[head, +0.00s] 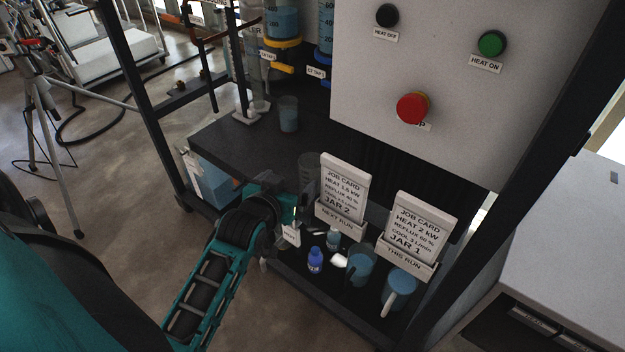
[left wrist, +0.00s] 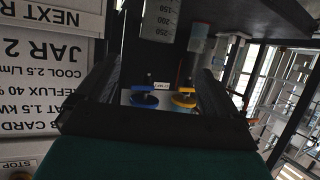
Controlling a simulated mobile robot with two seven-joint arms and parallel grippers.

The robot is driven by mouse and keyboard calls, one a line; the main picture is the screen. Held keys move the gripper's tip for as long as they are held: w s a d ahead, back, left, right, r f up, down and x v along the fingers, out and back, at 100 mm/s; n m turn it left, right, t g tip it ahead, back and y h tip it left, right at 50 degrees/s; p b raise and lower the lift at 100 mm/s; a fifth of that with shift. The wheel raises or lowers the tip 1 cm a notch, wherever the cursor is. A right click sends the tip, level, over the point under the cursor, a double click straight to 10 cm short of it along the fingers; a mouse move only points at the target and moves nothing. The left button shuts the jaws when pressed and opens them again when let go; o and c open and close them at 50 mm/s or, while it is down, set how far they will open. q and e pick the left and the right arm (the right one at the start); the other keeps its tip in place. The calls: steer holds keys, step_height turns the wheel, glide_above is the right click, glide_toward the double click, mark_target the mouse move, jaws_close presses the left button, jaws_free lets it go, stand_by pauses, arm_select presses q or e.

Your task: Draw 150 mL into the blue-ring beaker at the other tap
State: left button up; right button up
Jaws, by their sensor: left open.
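My left gripper (head: 298,205) is open at the front edge of the dark bench; in the left wrist view its dark fingers (left wrist: 157,75) stand apart with nothing between them. A clear beaker (head: 308,168) stands just beyond it, partly hidden by a job card. A graduated beaker (left wrist: 160,22) shows ahead of the fingers in the wrist view. Another beaker (head: 288,114), seemingly with pale blue liquid, stands farther back. I cannot make out a ring on either. A yellow-handled tap (head: 283,68) and a blue-handled tap (head: 319,86) sit below graduated blue-filled jars (head: 283,22).
Two job-card holders (head: 339,216) (head: 406,260) stand right of the gripper. Lower in front are a blue bottle (head: 315,260) and mugs (head: 398,290). A panel (head: 450,110) with heat buttons and a red stop button (head: 412,108) rises behind. A dark frame post (head: 145,95) stands at left.

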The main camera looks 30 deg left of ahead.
mark_target(307, 169)
arm_select(q)
steer(key=b+x, duration=0.1)
steer(key=x, duration=0.2)
steer(key=b+x, duration=0.1)
steer(key=x, duration=0.3)
steer(key=b+x, duration=0.1)
steer(key=x, duration=0.3)
steer(key=shift+w+d+f, duration=0.15)
steer(key=shift+f, duration=0.3)
steer(key=shift+w+f, duration=0.15)
steer(key=shift+w, duration=0.3)
arm_select(e)
steer(key=shift+w+a+f+y, duration=0.15)
steer(key=shift+w+a+f, duration=0.1)
steer(key=shift+a, duration=0.2)
steer(key=shift+w+a+f+y, duration=0.15)
steer(key=shift+w+a+f, duration=0.1)
steer(key=shift+a, duration=0.2)
arm_select(q)
steer(key=shift+c, duration=0.4)
steer(key=c, duration=1.1)
steer(key=shift+c, duration=1.2)
arm_select(e)
steer(key=shift+s+d+f, duration=0.2)
steer(key=shift+s, duration=0.05)
